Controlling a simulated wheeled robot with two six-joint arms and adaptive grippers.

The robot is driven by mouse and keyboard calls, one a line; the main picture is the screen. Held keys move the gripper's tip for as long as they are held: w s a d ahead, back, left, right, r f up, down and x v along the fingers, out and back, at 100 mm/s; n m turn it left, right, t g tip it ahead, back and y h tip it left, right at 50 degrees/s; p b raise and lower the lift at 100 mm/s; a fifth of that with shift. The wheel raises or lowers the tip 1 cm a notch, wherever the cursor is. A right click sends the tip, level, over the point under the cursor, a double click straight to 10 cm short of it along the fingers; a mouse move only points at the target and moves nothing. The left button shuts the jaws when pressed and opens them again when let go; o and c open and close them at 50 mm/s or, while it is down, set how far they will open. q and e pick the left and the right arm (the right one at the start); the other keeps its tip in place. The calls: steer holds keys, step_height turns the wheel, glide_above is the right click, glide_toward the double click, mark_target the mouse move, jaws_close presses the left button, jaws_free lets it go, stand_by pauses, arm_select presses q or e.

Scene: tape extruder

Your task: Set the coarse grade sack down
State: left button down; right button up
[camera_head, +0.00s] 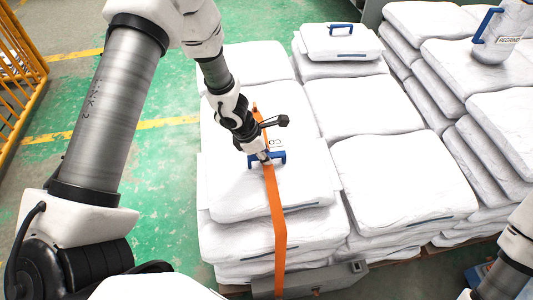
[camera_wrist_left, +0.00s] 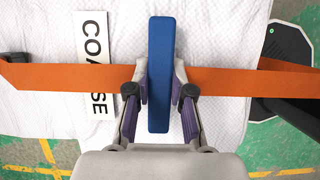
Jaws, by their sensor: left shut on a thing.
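The coarse grade sack (camera_head: 240,182) is white, with a blue handle on top and a label partly hidden in the head view. The label (camera_wrist_left: 95,62) reads COARSE in the left wrist view. My left gripper (camera_head: 265,158) is shut on the blue handle (camera_wrist_left: 160,75), one finger on each side. The sack is over the front left stack of white sacks (camera_head: 285,222); I cannot tell whether it bears on it. An orange strap (camera_head: 275,205) crosses the sack and hangs down the front; it passes beneath the handle in the left wrist view (camera_wrist_left: 220,80).
More white sacks (camera_head: 400,180) are stacked to the right and behind. A yellow rail (camera_head: 20,75) is at left; green floor (camera_head: 160,170) between is clear.

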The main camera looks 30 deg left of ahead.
arm_select(q)
steer(key=shift+r, duration=0.15)
steer(key=c, duration=1)
jaws_free()
steer(key=shift+f, duration=0.2)
steer(key=shift+c, duration=0.2)
steer(key=shift+s, duration=0.1)
steer(key=shift+r, duration=0.15)
steer(key=shift+r, duration=0.25)
steer(key=p+v, duration=0.7)
steer(key=v, duration=0.4)
steer(key=shift+s+r, duration=0.2)
steer(key=shift+a, duration=0.1)
